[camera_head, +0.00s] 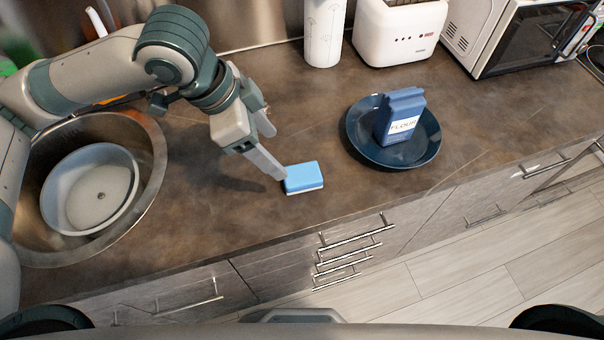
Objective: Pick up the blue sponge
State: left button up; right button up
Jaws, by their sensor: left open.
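The blue sponge (304,177) lies flat on the brown countertop, near its front edge, with a pale layer underneath. My left gripper (277,156) is open and points down to the right, just left of and behind the sponge. The tip of its nearer finger shows right at the sponge's left end; I cannot tell whether it touches. The other finger is farther back, above the counter. Nothing is between the fingers. My right gripper is not in view.
A dark blue plate (432,150) holding a blue flour bag (399,117) stands to the right. A round sink (150,185) with a white bowl (128,165) is at left. A paper roll (324,30), toaster (398,35) and microwave (520,40) stand at the back. The counter around the sponge is clear.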

pick_arm(q)
send_over(300, 174)
jog(key=s+a, duration=0.1)
jog(key=a, duration=0.2)
notch_tip(300, 174, down, 6)
jog(key=shift+s+d+f+p, duration=0.15)
jog(key=shift+f+p, duration=0.1)
jog(key=shift+p, duration=0.15)
jog(key=shift+d+f, duration=0.2)
jog(key=shift+f, duration=0.2)
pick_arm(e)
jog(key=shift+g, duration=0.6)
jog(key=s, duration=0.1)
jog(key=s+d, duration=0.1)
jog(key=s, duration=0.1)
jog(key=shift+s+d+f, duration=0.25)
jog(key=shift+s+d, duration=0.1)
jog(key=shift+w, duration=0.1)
